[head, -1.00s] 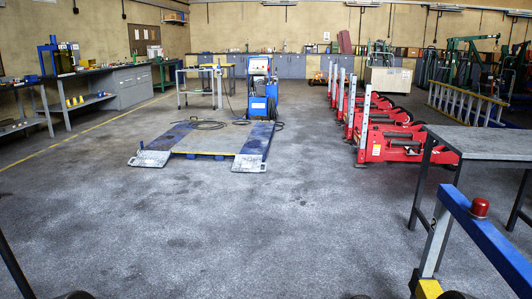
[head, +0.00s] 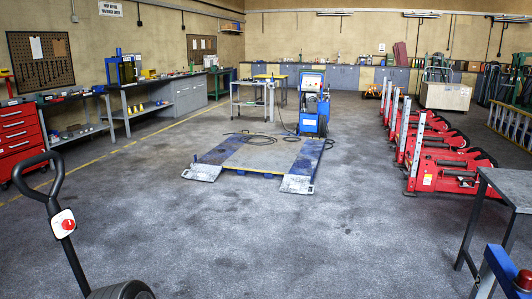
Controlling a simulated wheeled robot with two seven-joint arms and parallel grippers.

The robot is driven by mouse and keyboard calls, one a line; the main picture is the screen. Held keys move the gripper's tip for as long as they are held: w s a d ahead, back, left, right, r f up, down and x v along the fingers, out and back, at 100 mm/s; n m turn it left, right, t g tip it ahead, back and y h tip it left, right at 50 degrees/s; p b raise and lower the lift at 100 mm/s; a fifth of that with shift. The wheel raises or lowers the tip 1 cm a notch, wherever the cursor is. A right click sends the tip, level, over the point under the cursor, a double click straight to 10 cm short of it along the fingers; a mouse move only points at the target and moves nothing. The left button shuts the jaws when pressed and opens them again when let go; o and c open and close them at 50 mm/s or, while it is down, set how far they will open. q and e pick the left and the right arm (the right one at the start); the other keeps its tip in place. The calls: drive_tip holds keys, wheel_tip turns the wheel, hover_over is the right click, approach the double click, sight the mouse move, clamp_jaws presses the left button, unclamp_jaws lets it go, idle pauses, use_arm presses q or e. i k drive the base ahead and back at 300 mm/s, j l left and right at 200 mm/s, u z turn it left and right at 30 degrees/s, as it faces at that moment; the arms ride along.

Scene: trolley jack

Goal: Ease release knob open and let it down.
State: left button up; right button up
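A black loop handle on a long shaft (head: 74,258) stands at the lower left of the head view. A white plate with a round red part (head: 67,225) sits on the shaft; I cannot tell whether this is the release knob. A black wheel (head: 122,291) shows at the shaft's foot, cut off by the bottom edge. Another red knob (head: 523,279) shows at the lower right corner near a blue bar (head: 509,268). Neither of my grippers is in view.
A low blue lift platform (head: 258,155) lies mid-floor, with a blue machine (head: 313,105) behind it. Several red jacks (head: 447,170) line the right, near a dark table (head: 512,187). A red tool cabinet (head: 20,140) stands at left. The foreground floor between is clear.

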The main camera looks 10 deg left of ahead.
sight(68, 224)
drive_tip(key=u, duration=1.7)
